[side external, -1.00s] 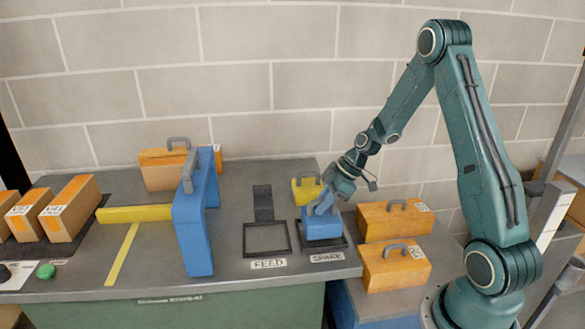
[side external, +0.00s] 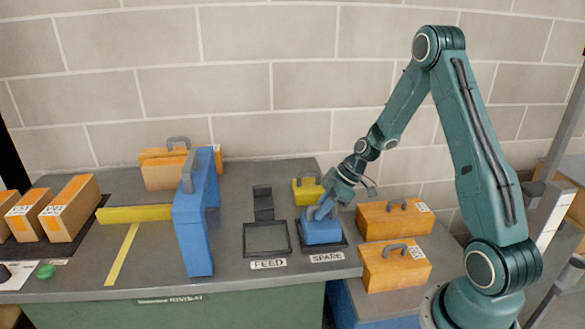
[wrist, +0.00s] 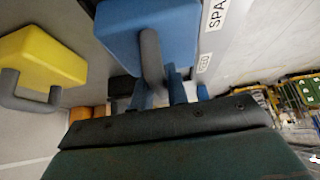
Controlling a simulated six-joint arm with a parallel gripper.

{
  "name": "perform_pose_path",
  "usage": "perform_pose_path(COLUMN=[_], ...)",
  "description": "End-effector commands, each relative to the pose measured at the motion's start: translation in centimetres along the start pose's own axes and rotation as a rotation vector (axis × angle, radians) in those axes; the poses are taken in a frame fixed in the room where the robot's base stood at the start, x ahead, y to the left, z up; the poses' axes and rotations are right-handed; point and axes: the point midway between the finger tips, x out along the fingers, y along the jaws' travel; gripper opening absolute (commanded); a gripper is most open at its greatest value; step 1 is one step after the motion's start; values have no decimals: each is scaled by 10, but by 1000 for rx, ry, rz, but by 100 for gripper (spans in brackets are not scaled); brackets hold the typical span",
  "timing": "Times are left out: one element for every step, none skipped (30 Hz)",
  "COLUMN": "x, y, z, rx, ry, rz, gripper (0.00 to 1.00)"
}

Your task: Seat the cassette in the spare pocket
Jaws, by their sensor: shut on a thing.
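The cassette is a small blue box (side external: 321,231) with a grey handle. It stands upright at the SPARE pocket (side external: 341,245), a dark frame on the bench, and its lower part is inside or just over the frame; I cannot tell how deep. My gripper (side external: 324,212) is above it, shut on its handle. In the wrist view the blue cassette (wrist: 180,25) fills the top, with its grey handle (wrist: 151,58) at my gripper (wrist: 165,92). The pocket floor is hidden by the cassette.
The empty FEED pocket (side external: 266,239) is just left. A yellow handled box (side external: 306,192) stands close behind the cassette. Orange cases (side external: 395,264) stand to the right. A tall blue case (side external: 195,225) and a yellow bar (side external: 135,214) are on the left.

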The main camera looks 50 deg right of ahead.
Motion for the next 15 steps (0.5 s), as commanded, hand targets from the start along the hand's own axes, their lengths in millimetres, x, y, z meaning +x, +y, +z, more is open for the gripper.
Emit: perform_pose_path(x=[0, 1, 2, 2, 2, 3, 3, 4, 4, 4, 4, 5, 5, 5, 5], y=[0, 0, 0, 0, 0, 0, 0, 0, 0, 0, 0, 0, 0, 0, 0], z=[0, 0, 1, 1, 1, 2, 2, 2, 2, 2, 2, 3, 3, 3, 3], rx=[-1, -1, -1, -1, -1, -2, -2, -2, -2, -2, -2, -2, -2, -2, -2], ry=[1, 1, 1, 1, 1, 1, 1, 1, 1, 1, 1, 1, 1, 1, 1], rz=[1, 1, 1, 1, 1, 1, 1, 1, 1, 1, 1, 1, 1, 1, 1], gripper=[0, 0, 0, 0, 0, 0, 0, 0, 0, 0, 0, 0, 0, 0, 0])
